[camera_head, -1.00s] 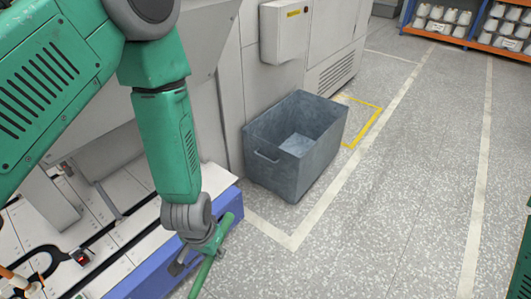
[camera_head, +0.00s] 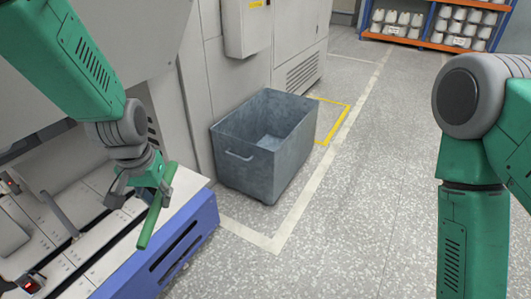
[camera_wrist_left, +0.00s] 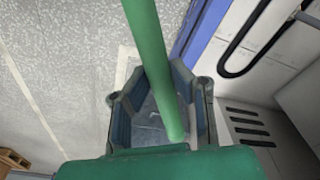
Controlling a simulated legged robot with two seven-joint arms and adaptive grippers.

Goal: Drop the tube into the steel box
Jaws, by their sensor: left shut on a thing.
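A green tube (camera_head: 153,215) is held in my left gripper (camera_head: 143,188), tilted above the edge of the machine's blue-sided bench. In the left wrist view the tube (camera_wrist_left: 149,50) runs between the two fingers of the left gripper (camera_wrist_left: 160,105), which is shut on it. The steel box (camera_head: 248,165) is a grey open-topped bin on the floor, beyond and to the right of the left gripper. Its inside looks empty where it shows. My right arm is at the right of the head view; its gripper is out of the picture.
The machine bench with a blue side (camera_head: 180,250) lies below the left gripper. A grey machine wall with a cabinet (camera_head: 247,25) stands behind the box. Shelves of white bobbins (camera_head: 440,25) are far back. The speckled floor right of the box is clear.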

